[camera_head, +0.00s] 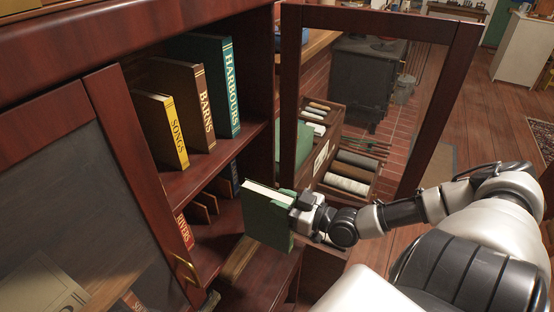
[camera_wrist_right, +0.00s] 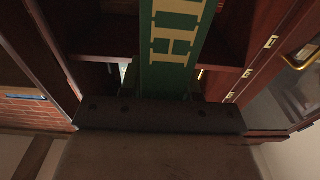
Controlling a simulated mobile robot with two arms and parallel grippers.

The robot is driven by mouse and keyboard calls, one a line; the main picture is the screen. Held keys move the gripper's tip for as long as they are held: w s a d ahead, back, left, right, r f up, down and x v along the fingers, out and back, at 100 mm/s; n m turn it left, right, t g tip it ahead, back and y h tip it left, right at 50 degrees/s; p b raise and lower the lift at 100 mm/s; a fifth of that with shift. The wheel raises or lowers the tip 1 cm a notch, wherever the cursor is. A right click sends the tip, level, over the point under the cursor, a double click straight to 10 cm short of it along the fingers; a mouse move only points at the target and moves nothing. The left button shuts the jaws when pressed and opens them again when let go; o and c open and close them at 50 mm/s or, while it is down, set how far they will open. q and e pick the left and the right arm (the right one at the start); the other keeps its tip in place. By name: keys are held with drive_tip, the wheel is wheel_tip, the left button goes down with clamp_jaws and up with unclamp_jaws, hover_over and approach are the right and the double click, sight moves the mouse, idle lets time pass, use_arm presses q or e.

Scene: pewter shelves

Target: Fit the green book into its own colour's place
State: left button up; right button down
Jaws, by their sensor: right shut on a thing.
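My right gripper (camera_head: 301,216) is shut on the green book (camera_head: 266,219) and holds it upright in front of the cabinet's lower shelf. Its pale page edges face up. In the right wrist view the book's green spine (camera_wrist_right: 172,45) shows large cream letters, partly cut off. The lower shelf (camera_head: 207,246) holds a red book marked RIVERS (camera_head: 185,231), brown upright pieces (camera_head: 208,201) and a dark blue book (camera_head: 234,178). The held book hides the shelf's right part, and I cannot tell which place is green. My left gripper is out of view.
The upper shelf holds the yellow SONGS book (camera_head: 165,130), the brown BARNS book (camera_head: 183,100) and the teal HARBOURS book (camera_head: 212,80). A closed glass door (camera_head: 75,190) covers the left side.

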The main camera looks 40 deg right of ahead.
drive_tip(key=shift+r, duration=0.15)
drive_tip(key=shift+r+p, duration=0.1)
drive_tip(key=shift+p, duration=0.5)
drive_tip(key=f+b+x, duration=0.1)
drive_tip(key=b+x, duration=0.4)
drive_tip(key=x, duration=1.4)
drive_tip(key=shift+f+b, duration=0.35)
drive_tip(key=shift+f, duration=0.05)
idle(0.5)
idle(0.4)
